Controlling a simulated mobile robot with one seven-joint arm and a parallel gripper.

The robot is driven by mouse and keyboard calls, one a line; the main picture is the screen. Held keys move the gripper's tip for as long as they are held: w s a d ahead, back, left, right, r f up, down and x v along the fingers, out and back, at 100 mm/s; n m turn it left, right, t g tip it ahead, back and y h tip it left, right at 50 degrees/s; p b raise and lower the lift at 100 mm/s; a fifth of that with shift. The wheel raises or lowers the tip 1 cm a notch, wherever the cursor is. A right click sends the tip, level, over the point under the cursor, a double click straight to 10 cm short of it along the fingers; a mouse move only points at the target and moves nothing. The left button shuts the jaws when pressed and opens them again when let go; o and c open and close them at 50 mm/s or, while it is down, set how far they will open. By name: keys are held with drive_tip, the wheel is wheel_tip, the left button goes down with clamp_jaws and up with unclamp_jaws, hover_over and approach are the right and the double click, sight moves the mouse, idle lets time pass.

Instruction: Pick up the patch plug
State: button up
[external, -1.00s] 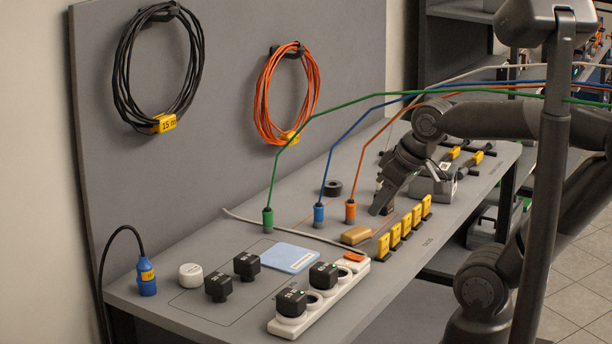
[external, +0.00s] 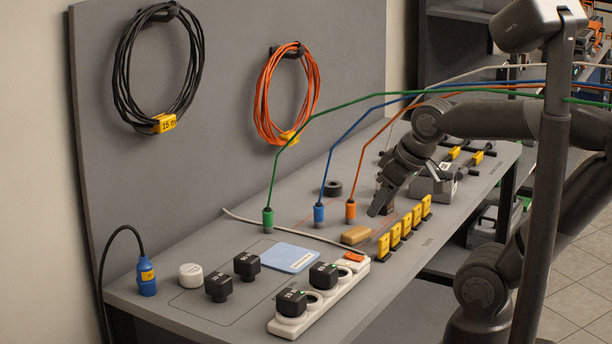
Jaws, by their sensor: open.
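Three upright cable plugs stand in a row on the grey bench: a green one (external: 268,218), a blue one (external: 319,213) and an orange one (external: 350,210). Each has a cable of its own colour rising from its top. I cannot tell which one is the patch plug. A pale cable also comes down behind my arm, and its end is hidden there. My gripper (external: 381,205) is open and points down just right of the orange plug, low over the bench. Its far finger and the space between its fingers are hard to make out.
Several yellow tags (external: 405,226) stand in a row right of a tan block (external: 356,235). A white power strip (external: 327,305) with black adapters lies at the front edge. Coloured cables stretch over my arm. A grey box (external: 433,188) stands behind my gripper.

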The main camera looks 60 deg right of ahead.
drive_tip(key=w+d+r+g, duration=0.1)
drive_tip(key=w+d+r, duration=0.15)
drive_tip(key=w, duration=0.75)
drive_tip(key=m+g, duration=0.2)
drive_tip(key=g, duration=0.1)
hover_over(268, 211)
drive_tip(key=f, duration=1.3)
drive_tip(key=shift+s+f, duration=0.3)
drive_tip(key=shift+s, duration=0.05)
drive_tip(key=shift+w+f, duration=0.1)
drive_tip(key=shift+f, duration=0.25)
drive_tip(key=f, duration=0.4)
drive_tip(key=shift+w+d+f, duration=0.1)
drive_tip(key=shift+w+f, duration=0.15)
drive_tip(key=shift+f, duration=0.1)
drive_tip(key=shift+w+f, duration=0.15)
drive_tip(key=shift+f, duration=2.7)
